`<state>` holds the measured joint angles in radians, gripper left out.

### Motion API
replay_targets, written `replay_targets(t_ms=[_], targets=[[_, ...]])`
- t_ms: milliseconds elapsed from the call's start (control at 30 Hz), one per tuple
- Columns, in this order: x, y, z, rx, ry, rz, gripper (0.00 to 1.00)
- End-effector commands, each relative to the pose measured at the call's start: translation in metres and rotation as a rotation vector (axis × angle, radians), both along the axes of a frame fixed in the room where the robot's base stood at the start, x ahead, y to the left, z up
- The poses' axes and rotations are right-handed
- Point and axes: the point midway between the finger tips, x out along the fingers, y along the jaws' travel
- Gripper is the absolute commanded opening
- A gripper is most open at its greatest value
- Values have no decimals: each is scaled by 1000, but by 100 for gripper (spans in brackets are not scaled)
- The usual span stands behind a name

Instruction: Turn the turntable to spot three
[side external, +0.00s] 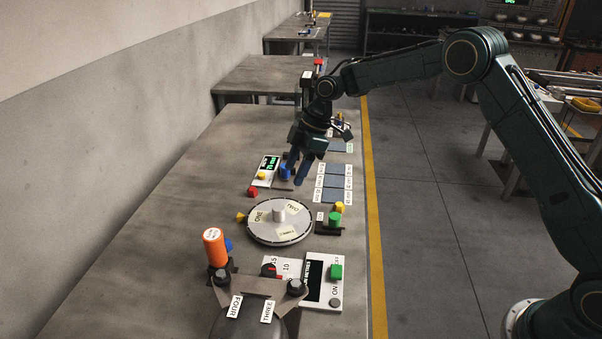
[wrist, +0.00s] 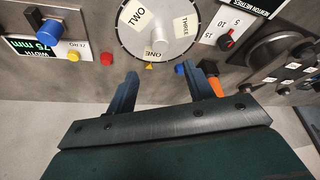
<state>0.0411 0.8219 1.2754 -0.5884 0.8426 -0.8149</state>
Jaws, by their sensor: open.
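The turntable (side external: 278,235) is a round pale disc with a grey centre knob (side external: 278,214) and paper labels ONE, TWO and THREE. A yellow pointer (side external: 240,217) sits at its rim, beside the ONE label. The wrist view shows the turntable (wrist: 128,42) too, with the pointer (wrist: 149,66) at ONE and THREE up to the right. My gripper (side external: 300,170) is over the bench, beyond the turntable and apart from it. In the wrist view my gripper (wrist: 160,80) is open and empty, its fingers below the disc's rim in the picture.
An orange cylinder (side external: 214,248) stands upright nearer the camera. A dial panel (side external: 322,280) is in front.

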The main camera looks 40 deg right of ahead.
Motion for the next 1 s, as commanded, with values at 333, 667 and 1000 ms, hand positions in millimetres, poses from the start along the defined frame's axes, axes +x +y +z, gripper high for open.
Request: replay_targets(t_ms=[333,667,1000], targets=[[4,16,-41,-1,4,2,52],[10,34,-87,-1,3,1,52],[14,46,-116,-1,2,2,52]])
